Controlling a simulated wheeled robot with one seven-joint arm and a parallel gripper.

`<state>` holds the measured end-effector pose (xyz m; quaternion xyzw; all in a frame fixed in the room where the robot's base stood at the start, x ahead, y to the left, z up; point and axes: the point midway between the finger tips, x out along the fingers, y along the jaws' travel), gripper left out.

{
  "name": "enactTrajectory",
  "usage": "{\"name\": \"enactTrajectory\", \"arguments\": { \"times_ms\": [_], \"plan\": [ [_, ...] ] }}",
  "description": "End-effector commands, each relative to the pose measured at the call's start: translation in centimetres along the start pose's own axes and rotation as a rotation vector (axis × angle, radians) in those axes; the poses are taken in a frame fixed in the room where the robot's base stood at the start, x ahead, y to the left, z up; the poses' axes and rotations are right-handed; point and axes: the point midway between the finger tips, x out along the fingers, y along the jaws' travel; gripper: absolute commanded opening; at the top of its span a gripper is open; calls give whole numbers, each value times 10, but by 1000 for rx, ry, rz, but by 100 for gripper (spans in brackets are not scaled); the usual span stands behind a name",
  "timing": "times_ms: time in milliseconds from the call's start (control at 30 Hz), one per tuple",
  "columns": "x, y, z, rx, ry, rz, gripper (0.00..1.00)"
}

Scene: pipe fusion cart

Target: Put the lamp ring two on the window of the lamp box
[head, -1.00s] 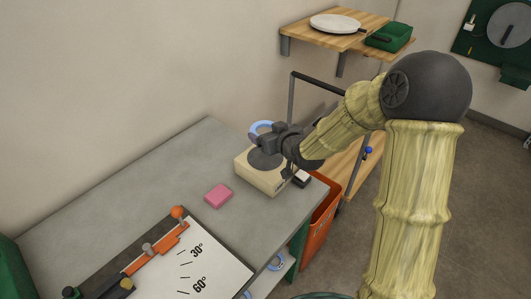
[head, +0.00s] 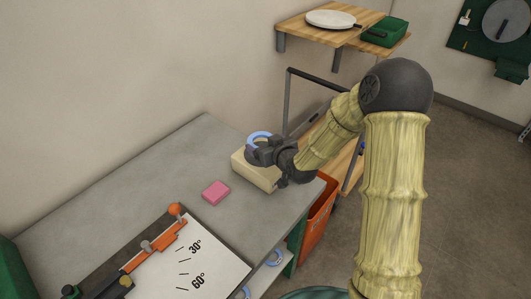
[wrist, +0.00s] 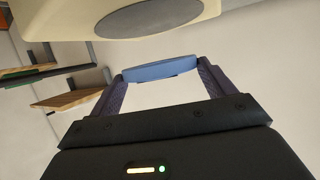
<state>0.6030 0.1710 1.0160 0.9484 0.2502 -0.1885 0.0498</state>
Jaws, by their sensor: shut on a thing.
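The lamp box is a cream block (head: 250,174) at the far end of the grey bench in the head view. Its round dark window is hidden there behind my gripper. In the wrist view the box (wrist: 55,22) and its grey window (wrist: 165,14) fill the top edge. My gripper (head: 260,143) is over the box, shut on a light blue lamp ring (head: 256,136). In the wrist view the ring (wrist: 160,70) shows edge-on between the fingertips (wrist: 160,76), with a gap in the picture between it and the box.
A pink block (head: 215,193) lies on the bench left of the box. An orange clamp and angle board (head: 205,265) lie nearer. More blue rings (head: 275,258) are on the shelf below. An orange bin (head: 316,215) stands beside the bench end. The bench behind the pink block is clear.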

Motion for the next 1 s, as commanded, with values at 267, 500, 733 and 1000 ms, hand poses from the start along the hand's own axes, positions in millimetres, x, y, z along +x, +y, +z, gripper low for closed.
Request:
{"name": "enactTrajectory", "arguments": {
  "times_ms": [267, 500, 733, 1000],
  "plan": [
    [12, 0, 28, 2, -3, -1, 60],
    [16, 0, 38, 0, 1, 0, 60],
    [17, 0, 41, 0, 0, 0, 60],
    [16, 0, 40, 0, -1, 0, 100]
  ]
}}
